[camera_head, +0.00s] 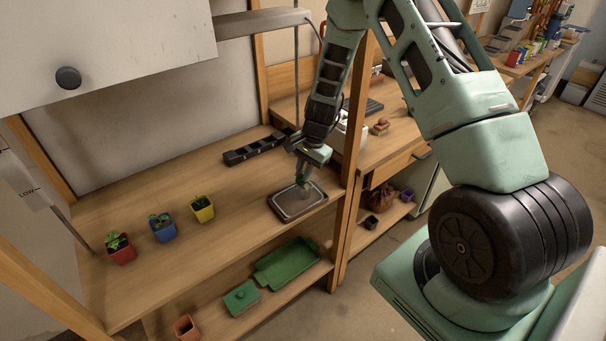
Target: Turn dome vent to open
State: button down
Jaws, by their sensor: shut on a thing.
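A small tray (277,208) with a brown rim and a pale inside lies on the wooden bench, near its right end. A hazy, see-through dome seems to stand on it; its outline is faint. The dome vent (305,184) looks like a small green piece at the top of the dome. My gripper (304,178) points down over the tray and is shut on the vent. The fingers cover much of the vent, so its turn angle cannot be told.
Red (122,253), blue (162,232) and yellow (202,212) plant pots stand to the left. A black strip of cells (255,148) lies behind. A wooden post (350,150) stands close to the right. A green tray (287,262) lies on the shelf below.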

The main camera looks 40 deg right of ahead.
jog(key=shift+s+f+m+t+b, duration=0.1)
jog(key=shift+m+t+b, duration=0.3)
jog(key=shift+m, duration=1.1)
jog(key=c, duration=1.4)
grip_release()
jog(key=b+v, duration=0.1)
jog(key=v, duration=1.6)
jog(key=shift+r+b, duration=0.25)
jog(key=shift+b, duration=0.1)
